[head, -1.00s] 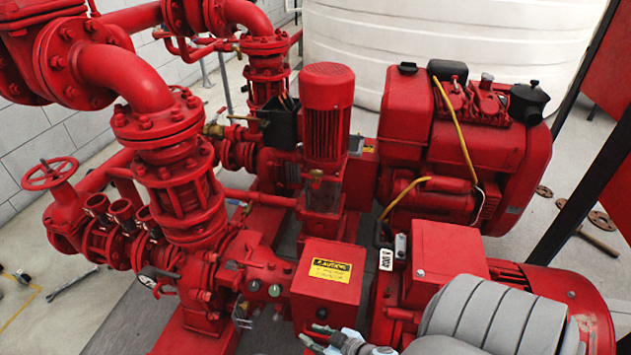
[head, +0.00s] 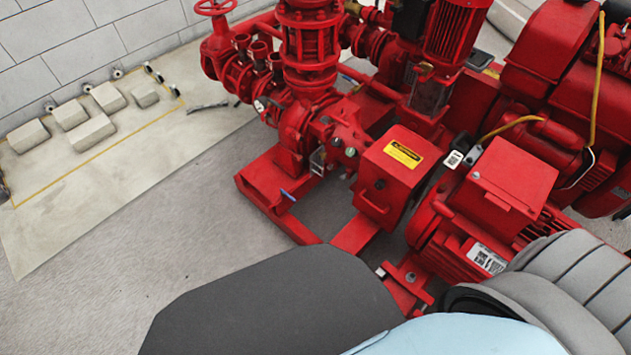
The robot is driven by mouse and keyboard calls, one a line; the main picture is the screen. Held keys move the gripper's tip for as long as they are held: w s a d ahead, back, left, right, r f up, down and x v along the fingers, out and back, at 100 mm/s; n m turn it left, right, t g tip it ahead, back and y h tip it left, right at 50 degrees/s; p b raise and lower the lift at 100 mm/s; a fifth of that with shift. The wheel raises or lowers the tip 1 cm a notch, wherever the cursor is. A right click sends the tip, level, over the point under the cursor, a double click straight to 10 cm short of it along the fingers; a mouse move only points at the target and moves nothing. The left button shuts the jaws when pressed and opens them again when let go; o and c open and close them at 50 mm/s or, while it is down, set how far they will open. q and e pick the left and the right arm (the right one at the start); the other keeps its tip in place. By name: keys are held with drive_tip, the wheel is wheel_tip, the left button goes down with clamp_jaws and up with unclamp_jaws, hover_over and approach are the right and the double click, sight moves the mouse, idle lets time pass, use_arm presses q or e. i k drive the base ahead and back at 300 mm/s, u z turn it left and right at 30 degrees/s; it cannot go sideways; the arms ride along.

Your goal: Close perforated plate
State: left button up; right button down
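No plate with visible holes can be made out in the head view. A red box-shaped cover (head: 393,190) with a yellow warning label sits between the pump body (head: 312,140) and the red motor (head: 500,195). A small dark knob shows on its front face, and its lower edge is near the red base frame (head: 270,195). I cannot tell whether this cover is the plate or whether it is fully closed. Neither gripper shows; part of my grey padded arm fills the lower right.
Red pipes and valves stand behind the cover, with an engine (head: 560,75) at the upper right. Several pale blocks (head: 92,133) lie by the wall at the left. The grey floor (head: 120,290) at lower left is clear.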

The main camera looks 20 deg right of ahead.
sight(322, 165)
drive_tip(key=z, duration=0.2)
drive_tip(key=k, duration=0.2)
drive_tip(key=u, duration=0.7)
drive_tip(key=i, duration=0.9)
drive_tip(key=z, duration=0.7)
